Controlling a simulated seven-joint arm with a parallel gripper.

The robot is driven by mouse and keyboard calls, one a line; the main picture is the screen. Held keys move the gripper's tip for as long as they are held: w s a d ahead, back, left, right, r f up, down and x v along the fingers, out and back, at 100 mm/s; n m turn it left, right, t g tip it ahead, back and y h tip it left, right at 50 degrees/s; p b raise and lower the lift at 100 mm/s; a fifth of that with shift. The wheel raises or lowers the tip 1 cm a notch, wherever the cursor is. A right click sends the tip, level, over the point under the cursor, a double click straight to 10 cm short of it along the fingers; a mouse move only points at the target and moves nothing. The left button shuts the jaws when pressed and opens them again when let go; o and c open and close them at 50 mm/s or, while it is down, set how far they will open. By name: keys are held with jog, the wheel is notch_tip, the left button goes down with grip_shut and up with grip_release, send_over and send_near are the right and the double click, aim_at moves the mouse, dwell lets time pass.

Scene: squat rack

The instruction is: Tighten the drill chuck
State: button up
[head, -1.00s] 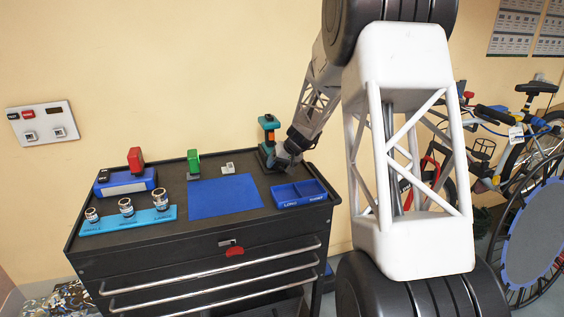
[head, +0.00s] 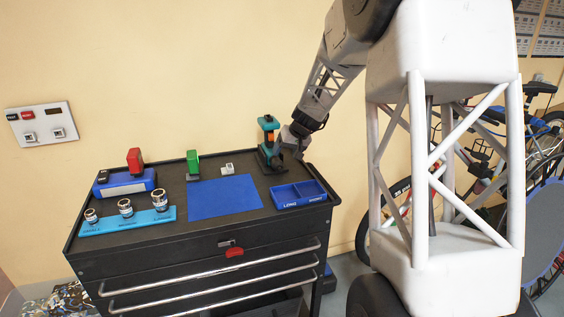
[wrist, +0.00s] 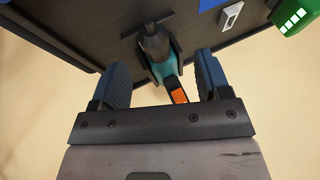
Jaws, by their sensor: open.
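The teal drill (head: 268,145), with a black lower part and an orange patch, stands at the back right of the black cart top. In the wrist view the drill (wrist: 163,66) lies between the lines of my fingers, its dark chuck end (wrist: 155,42) pointing away from me. My gripper (head: 295,146) is just right of the drill in the head view; the wrist view shows my gripper (wrist: 160,82) open, with a finger on each side and a gap to the drill. Whether it touches the drill is unclear in the head view.
The black cart (head: 110,235) holds a blue mat (head: 224,197), a blue two-part tray (head: 300,194) marked LONG and SHORT, a socket holder (head: 125,222), a green block (head: 193,163) and a blue box with a red item (head: 133,162). A bicycle stands at right.

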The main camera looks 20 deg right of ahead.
jog(key=s+a+r, duration=0.3)
jog(key=s, duration=0.4)
jog(key=s+a+r, duration=0.3)
jog(key=s, duration=0.4)
jog(key=s+a+r+g+h, duration=0.1)
jog(key=s+a+r, duration=0.1)
jog(key=s, duration=0.5)
jog(key=shift+s+a+r, duration=0.35)
jog(key=shift+a+r, duration=0.05)
jog(key=shift+r, duration=0.05)
jog(key=shift+c, duration=1.4)
jog(key=w+a+f+m+t+y, duration=0.1)
jog(key=w+a+m+t+y, duration=0.15)
jog(key=w+m+t, duration=0.9)
jog(key=w+d+f+m+h, duration=0.2)
jog(key=d+f+m, duration=0.1)
jog(key=m, duration=0.4)
jog(key=w+d+f+m+g+h, duration=0.1)
jog(key=w+d+f+m+h, duration=0.1)
jog(key=f+m, duration=0.4)
jog(key=w+d+f+m+h, duration=0.2)
jog(key=w+d+f+m, duration=0.1)
jog(key=m, duration=0.6)
jog(key=shift+w+d+f+m, duration=0.35)
jog(key=shift+d+f, duration=0.2)
jog(key=shift+f, duration=0.1)
